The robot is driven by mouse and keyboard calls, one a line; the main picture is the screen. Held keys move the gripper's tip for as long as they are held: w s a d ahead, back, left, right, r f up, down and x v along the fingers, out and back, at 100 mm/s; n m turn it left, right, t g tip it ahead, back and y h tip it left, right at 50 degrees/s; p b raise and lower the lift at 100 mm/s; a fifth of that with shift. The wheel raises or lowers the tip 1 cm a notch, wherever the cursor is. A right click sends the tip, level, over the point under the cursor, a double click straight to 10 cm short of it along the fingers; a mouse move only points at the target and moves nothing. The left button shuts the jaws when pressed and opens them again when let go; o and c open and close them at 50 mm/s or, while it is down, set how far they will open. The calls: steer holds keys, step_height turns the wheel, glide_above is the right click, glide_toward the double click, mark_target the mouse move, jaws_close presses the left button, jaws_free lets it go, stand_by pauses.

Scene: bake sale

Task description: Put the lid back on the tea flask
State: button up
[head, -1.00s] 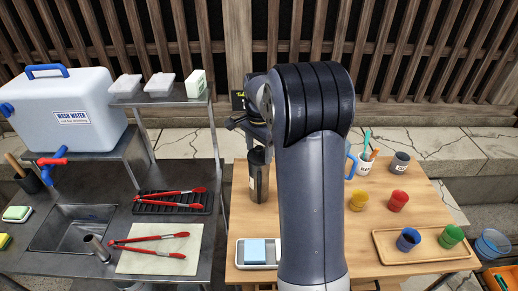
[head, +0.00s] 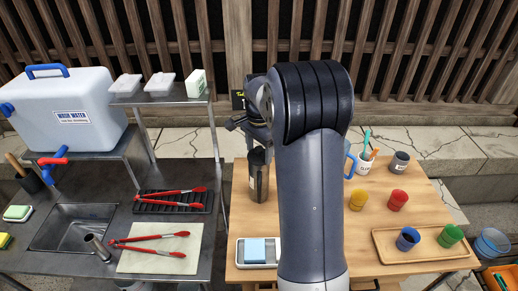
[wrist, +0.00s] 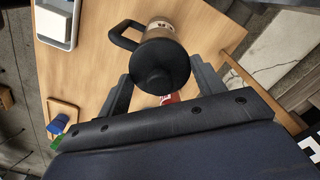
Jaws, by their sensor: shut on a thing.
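The tea flask (head: 259,184) stands upright on the wooden table, left of my arm, a dark cylinder with a pale label. In the wrist view its brownish body (wrist: 163,31) and black handle show beyond a round black lid with a raised middle (wrist: 158,66). My gripper (wrist: 164,90) is shut on this lid, one finger on each side. In the head view my gripper (head: 256,135) is just above the flask, partly hidden by my arm. I cannot tell whether the lid touches the flask's rim.
Yellow (head: 358,200) and red (head: 398,200) cups stand right of my arm, near a wooden tray (head: 386,254) with blue and green cups. A metal sink counter (head: 110,273) is at left.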

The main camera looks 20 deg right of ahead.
steer(key=o, duration=1.3)
steer(key=shift+r, duration=0.1)
steer(key=shift+r+p, duration=1.95)
steer(key=shift+r, duration=0.3)
steer(key=shift+r+p, duration=0.3)
steer(key=shift+r, duration=0.9)
jaws_close()
